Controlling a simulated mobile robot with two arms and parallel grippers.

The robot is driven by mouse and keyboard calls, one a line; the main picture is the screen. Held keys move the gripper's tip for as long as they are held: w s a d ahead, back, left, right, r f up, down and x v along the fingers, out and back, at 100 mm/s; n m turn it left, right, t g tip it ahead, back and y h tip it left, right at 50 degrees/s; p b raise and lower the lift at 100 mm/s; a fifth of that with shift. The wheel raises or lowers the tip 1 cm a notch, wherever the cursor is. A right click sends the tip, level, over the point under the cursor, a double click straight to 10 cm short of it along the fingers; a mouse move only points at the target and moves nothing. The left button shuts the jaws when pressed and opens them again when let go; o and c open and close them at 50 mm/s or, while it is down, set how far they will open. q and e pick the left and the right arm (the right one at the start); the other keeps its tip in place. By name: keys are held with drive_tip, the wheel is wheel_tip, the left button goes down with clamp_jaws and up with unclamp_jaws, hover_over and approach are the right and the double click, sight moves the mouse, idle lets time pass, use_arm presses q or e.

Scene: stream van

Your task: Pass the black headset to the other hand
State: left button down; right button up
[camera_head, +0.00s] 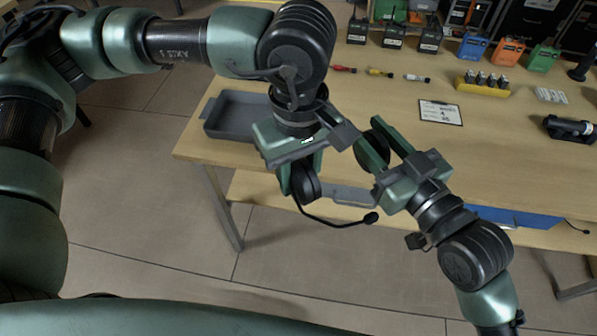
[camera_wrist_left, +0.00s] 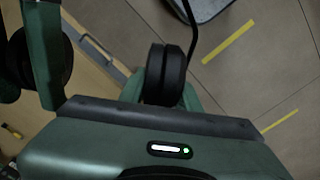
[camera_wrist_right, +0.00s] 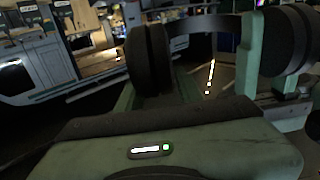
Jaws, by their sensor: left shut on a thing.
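The black headset (camera_head: 306,183) hangs between my two grippers, off the table's front edge. Its microphone boom (camera_head: 340,221) points down and right. My left gripper (camera_head: 303,172) is shut on the headset at the near ear cup, which also shows in the left wrist view (camera_wrist_left: 166,75). My right gripper (camera_head: 386,145) is at the other ear cup (camera_head: 373,148), its fingers apart on either side of it. In the right wrist view this ear cup (camera_wrist_right: 150,58) sits near the left finger, with a gap to the right finger. The headband is mostly hidden in the head view.
The wooden table (camera_head: 300,95) lies behind the grippers. A grey tray (camera_head: 232,116) is at its left end. A clipboard (camera_head: 440,112), a yellow holder (camera_head: 482,85) and several radios stand farther back. The floor below the headset is clear.

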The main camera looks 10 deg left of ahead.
drive_tip(key=o, duration=0.3)
wheel_tip(320, 180, down, 13)
drive_tip(key=w+m+g+h, duration=0.2)
drive_tip(key=s+f+m+g+h, duration=0.1)
drive_tip(key=s+f+g, duration=0.15)
drive_tip(key=f, duration=0.75)
drive_tip(key=s+f+m+g+h, duration=0.15)
drive_tip(key=s+f, duration=0.25)
drive_tip(key=f, duration=0.6)
drive_tip(key=s+f+m+g+h, duration=0.15)
drive_tip(key=s+f, duration=0.25)
drive_tip(key=f, duration=0.6)
drive_tip(key=s+d+f+g+h, duration=0.1)
drive_tip(key=s+d+f+h, duration=0.1)
drive_tip(key=s+d+f, duration=0.4)
drive_tip(key=s+d+f+g+h, duration=0.1)
drive_tip(key=s+d+f+g, duration=0.1)
drive_tip(key=s+d+f, duration=0.5)
drive_tip(key=s+d+f+g+h, duration=0.2)
drive_tip(key=s+d+f, duration=0.5)
drive_tip(key=s+f, duration=0.7)
drive_tip(key=shift+s+d+h, duration=0.25)
drive_tip(key=shift+s+h, duration=0.05)
drive_tip(key=shift+s, duration=0.65)
